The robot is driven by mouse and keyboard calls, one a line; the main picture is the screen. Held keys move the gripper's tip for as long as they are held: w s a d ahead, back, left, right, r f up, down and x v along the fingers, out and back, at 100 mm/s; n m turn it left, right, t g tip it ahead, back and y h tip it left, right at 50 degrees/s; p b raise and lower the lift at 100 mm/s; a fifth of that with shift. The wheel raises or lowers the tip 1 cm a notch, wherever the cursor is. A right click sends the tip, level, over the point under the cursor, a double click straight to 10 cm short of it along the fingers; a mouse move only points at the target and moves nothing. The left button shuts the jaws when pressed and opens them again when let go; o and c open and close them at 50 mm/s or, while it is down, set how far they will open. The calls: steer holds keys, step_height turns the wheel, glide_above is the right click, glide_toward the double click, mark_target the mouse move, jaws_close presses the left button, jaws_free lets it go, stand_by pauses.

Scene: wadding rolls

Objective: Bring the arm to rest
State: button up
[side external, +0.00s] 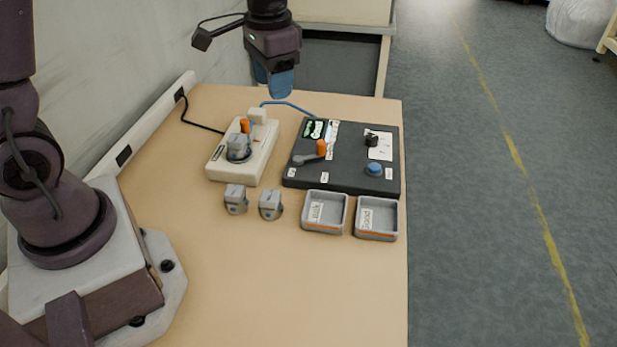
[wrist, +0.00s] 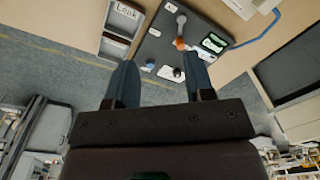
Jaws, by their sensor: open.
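My gripper (side external: 281,80) hangs in the air above the far edge of the table, behind the devices. In the wrist view its two blue fingers (wrist: 161,85) stand apart with nothing between them. The table (side external: 300,290) lies below, and my gripper touches nothing on it.
A cream fixture (side external: 218,163) and a black panel (side external: 340,182) with an orange-knobbed lever and blue button stand mid-table, joined by a blue cable. Two grey blocks (side external: 235,200) (side external: 270,205) and two labelled trays (side external: 324,227) (side external: 376,233) sit in front. The near table is clear.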

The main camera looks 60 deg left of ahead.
steer(key=s+d+r+t, duration=0.2)
steer(key=s+r, duration=0.3)
steer(key=s, duration=0.3)
steer(key=s+d+r+n+t, duration=0.1)
steer(key=s+d+r+t, duration=0.1)
steer(key=s, duration=0.6)
step_height(320, 180, up, 3)
steer(key=shift+f+t+h, duration=0.15)
steer(key=shift+t+h, duration=0.15)
steer(key=shift+t, duration=0.3)
